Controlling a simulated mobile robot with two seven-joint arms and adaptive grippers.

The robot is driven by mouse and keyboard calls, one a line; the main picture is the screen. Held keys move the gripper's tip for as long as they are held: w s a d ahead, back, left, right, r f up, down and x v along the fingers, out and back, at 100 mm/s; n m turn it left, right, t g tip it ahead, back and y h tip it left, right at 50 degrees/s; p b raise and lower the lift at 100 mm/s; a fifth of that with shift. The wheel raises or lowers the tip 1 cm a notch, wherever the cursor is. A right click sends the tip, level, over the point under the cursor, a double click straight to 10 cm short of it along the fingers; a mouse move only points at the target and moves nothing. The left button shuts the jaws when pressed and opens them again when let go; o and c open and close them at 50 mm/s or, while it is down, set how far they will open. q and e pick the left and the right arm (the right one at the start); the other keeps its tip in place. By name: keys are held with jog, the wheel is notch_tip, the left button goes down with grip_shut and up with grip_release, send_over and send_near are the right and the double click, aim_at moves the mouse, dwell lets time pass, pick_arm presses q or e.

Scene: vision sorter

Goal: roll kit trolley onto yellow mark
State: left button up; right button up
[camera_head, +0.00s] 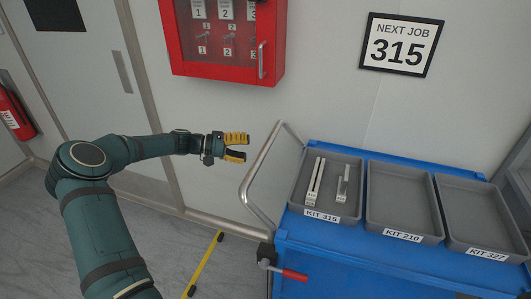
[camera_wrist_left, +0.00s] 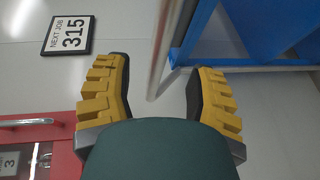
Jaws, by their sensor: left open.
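The blue kit trolley (camera_head: 345,255) stands at the lower right against the wall. It has a pale tubular handle (camera_head: 262,178) on its left end. My left gripper (camera_head: 247,147) is open and empty, a little left of the handle's upper part and apart from it. In the left wrist view my left gripper (camera_wrist_left: 155,85) has its yellow-padded fingers spread, with the handle bar (camera_wrist_left: 168,42) beyond and between them and the blue trolley body (camera_wrist_left: 245,35) at the upper right. A yellow floor mark (camera_head: 205,262) shows partly, left of the trolley. My right gripper is not in view.
Grey trays for KIT 315 (camera_head: 346,208), KIT 210 (camera_head: 402,232) and KIT 327 (camera_head: 487,248) sit on the trolley. A red-handled lever (camera_head: 293,274) sticks out at its front left. A red cabinet (camera_head: 222,68) and a NEXT JOB 315 sign (camera_head: 402,45) hang on the wall.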

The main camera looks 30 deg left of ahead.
aim_at(265, 150)
pick_arm(q)
jog(key=x, duration=0.7)
jog(key=shift+w+b, duration=0.1)
jog(key=shift+b, duration=0.25)
grip_shut()
